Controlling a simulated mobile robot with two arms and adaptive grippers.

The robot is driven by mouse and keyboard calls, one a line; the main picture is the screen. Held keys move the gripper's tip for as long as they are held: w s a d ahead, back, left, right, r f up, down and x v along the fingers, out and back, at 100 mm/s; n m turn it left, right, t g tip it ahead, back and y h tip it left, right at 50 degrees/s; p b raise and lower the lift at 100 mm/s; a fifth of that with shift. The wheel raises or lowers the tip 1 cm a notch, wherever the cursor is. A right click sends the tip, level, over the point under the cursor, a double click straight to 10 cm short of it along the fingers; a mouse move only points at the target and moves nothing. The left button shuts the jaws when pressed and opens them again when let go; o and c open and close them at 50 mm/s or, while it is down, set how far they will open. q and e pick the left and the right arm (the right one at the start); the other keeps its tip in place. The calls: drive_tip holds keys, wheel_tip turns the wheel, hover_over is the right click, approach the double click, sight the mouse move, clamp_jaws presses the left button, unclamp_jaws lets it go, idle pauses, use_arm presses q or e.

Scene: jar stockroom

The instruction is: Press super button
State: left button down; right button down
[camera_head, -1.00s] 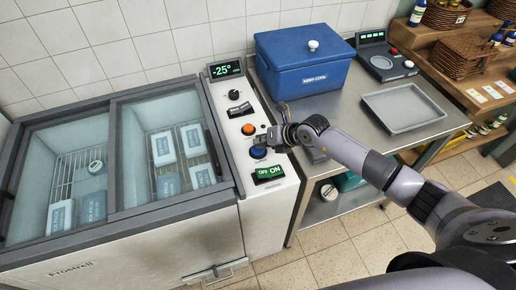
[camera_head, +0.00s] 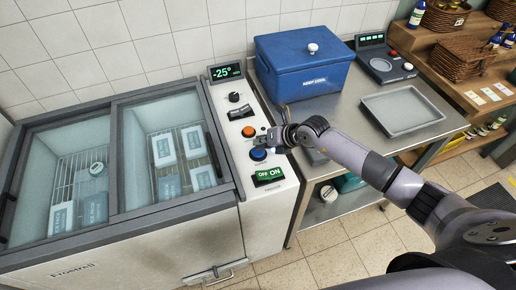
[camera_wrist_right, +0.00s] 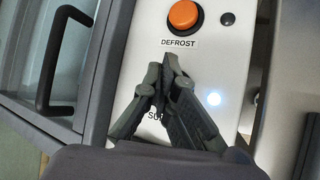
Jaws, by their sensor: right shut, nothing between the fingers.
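The blue button (camera_head: 258,154) is on the freezer's sloping control panel, below the orange button (camera_head: 249,131) and above the green ON/OFF switch (camera_head: 268,175). My right gripper (camera_head: 262,141) is shut and empty, close over the panel at the blue button's upper edge. I cannot tell if it touches the button. In the right wrist view the shut gripper (camera_wrist_right: 168,62) points towards the orange button (camera_wrist_right: 183,15) labelled DEFROST. It covers the blue button there and leaves part of a label starting "SU" in sight. A small lamp (camera_wrist_right: 214,99) glows bluish white beside the gripper. My left gripper is out of view.
The chest freezer (camera_head: 190,212) with sliding glass lids is left of the panel. A steel table (camera_head: 345,108) on the right holds a blue cool box (camera_head: 302,75), a grey tray (camera_head: 403,105) and a scale (camera_head: 384,62). My right arm reaches across from the right.

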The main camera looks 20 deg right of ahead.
drive_tip(key=shift+r, duration=0.3)
wheel_tip(320, 180, up, 5)
drive_tip(key=p, duration=0.4)
drive_tip(key=shift+p, duration=0.35)
idle(0.5)
